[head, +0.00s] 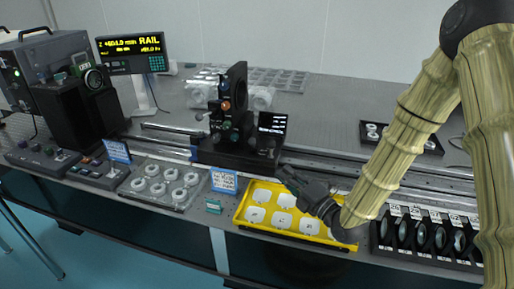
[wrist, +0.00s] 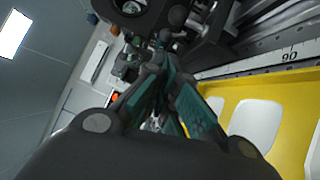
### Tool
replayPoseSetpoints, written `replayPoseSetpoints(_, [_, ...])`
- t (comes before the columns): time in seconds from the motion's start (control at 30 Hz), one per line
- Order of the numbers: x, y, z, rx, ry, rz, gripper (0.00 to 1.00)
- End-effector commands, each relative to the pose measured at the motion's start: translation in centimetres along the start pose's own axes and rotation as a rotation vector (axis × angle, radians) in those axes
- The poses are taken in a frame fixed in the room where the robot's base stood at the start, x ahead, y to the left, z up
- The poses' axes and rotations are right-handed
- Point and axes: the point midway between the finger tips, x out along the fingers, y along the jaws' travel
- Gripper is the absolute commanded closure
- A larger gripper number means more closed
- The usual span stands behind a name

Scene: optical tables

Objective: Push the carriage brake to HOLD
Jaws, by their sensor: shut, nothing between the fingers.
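The black carriage (head: 240,150) stands on the rail in the middle of the table, with an upright optic mount and several small knobs on it. My gripper (head: 286,172) is just in front of the carriage's right front side, above the back edge of the yellow tray. Its fingers are together with nothing between them. In the wrist view the fingertips (wrist: 162,48) point at dark carriage parts and round knobs. I cannot tell which of these is the brake, how it is set, or whether the fingertips touch anything.
The yellow tray (head: 240,217) with white pieces lies under my gripper. The rail (head: 330,168) runs left to right, and its scale shows in the wrist view (wrist: 285,57). A black lens rack (head: 425,258) stands at right, a clear tray (head: 150,203) at left. A RAIL display (head: 130,50) stands behind.

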Motion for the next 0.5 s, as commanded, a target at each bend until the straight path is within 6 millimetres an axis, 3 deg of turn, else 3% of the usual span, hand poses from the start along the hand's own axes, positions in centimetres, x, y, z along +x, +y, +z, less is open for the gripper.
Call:
replayPoseSetpoints(0.27, [1.2,-0.2,0.2,0.001,0.000,-0.002,1.00])
replayPoseSetpoints(0.5, [4.8,-0.1,0.2,0.001,0.000,-0.002,1.00])
